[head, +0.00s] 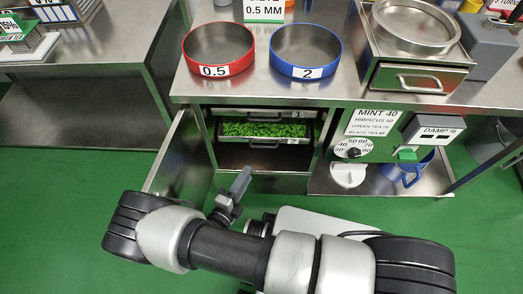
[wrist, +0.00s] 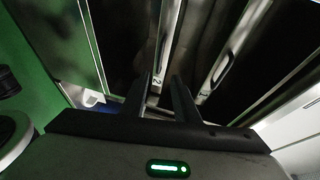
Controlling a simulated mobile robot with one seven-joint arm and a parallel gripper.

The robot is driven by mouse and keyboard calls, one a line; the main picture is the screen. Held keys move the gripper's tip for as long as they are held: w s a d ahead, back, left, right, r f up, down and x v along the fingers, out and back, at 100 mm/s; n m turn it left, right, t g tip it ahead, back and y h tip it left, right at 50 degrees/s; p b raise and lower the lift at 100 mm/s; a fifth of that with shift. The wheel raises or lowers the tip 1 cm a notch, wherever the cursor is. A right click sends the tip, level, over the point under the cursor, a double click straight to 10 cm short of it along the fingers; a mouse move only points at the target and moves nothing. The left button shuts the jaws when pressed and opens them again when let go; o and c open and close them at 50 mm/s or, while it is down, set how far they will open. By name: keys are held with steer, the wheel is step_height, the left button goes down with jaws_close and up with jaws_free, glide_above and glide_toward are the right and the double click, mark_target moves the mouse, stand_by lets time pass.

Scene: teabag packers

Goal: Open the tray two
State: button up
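Tray two (head: 292,141), marked 2, sits in the open cabinet below tray one (head: 297,114). Green leaves (head: 262,129) show in it above its front, and its handle (head: 263,146) is on the front. In the wrist view the cabinet appears turned sideways, with tray two's front (wrist: 168,35) and tray one's front (wrist: 240,40) as pale strips. My gripper (head: 243,176) is in front of and below tray two, beside the open door. In the wrist view my gripper (wrist: 163,92) has its fingers apart, with the label 2 seen between them. It holds nothing that I can see.
The cabinet door (head: 182,160) stands open at the left, close to my gripper. A red sieve (head: 219,70) and a blue sieve (head: 306,73) are on the counter (head: 330,94). A control panel (head: 358,150) and a blue mug (head: 417,168) are at the right.

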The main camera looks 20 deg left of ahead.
steer(key=b+x, duration=0.1)
steer(key=x, duration=1.2)
steer(key=shift+w, duration=0.4)
steer(key=shift+f, duration=0.1)
steer(key=shift+c, duration=0.3)
jaws_close()
